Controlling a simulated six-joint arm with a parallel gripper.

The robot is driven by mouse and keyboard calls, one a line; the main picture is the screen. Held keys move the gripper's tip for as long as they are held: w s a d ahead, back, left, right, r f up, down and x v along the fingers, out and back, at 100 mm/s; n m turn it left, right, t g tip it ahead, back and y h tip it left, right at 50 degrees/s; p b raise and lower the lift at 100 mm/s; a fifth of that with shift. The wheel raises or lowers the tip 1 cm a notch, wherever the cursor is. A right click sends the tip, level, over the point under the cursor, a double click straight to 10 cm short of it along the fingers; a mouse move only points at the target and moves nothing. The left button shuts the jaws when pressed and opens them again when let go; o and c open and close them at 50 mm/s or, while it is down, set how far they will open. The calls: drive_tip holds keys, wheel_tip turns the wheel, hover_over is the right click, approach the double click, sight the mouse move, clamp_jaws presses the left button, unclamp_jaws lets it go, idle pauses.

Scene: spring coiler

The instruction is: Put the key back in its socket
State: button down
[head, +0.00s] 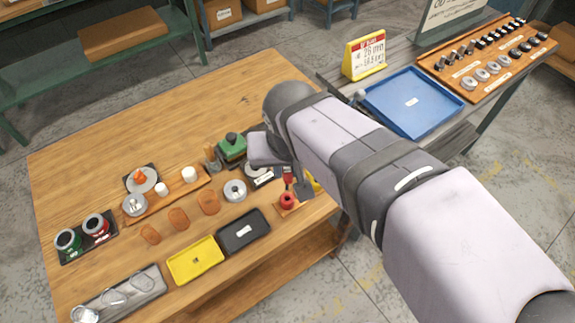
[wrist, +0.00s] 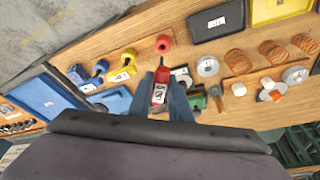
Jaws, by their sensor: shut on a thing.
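My gripper (wrist: 162,92) is shut on a red key (wrist: 158,94) with a white label, seen between its two fingers in the wrist view. In the head view the red key (head: 288,178) shows at the gripper's tip. A red round socket (wrist: 163,46) with a dark centre lies beyond the key's tip in the wrist view. In the head view this red socket (head: 287,201) sits on a small wooden base near the table's front edge, just below the key. The key looks apart from it. My arm hides much of the area behind the gripper.
Beside the red socket stand a yellow fitting (wrist: 127,63) and a blue one (wrist: 90,76). A grey ring (head: 235,190), a black tray (head: 243,230), a yellow tray (head: 195,261) and a green block (head: 231,150) are also close. A blue tray (head: 412,101) lies on the right bench.

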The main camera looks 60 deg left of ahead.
sight(287, 187)
drive_tip(key=shift+f+b, duration=1.25)
drive_tip(key=shift+f, duration=0.5)
drive_tip(key=shift+p, duration=0.4)
idle(0.7)
drive_tip(key=shift+f+b, duration=1)
drive_tip(key=shift+f, duration=0.8)
idle(1.9)
idle(0.4)
drive_tip(key=c, duration=1.6)
unclamp_jaws()
drive_tip(key=shift+o, duration=0.8)
drive_tip(key=shift+o, duration=1.1)
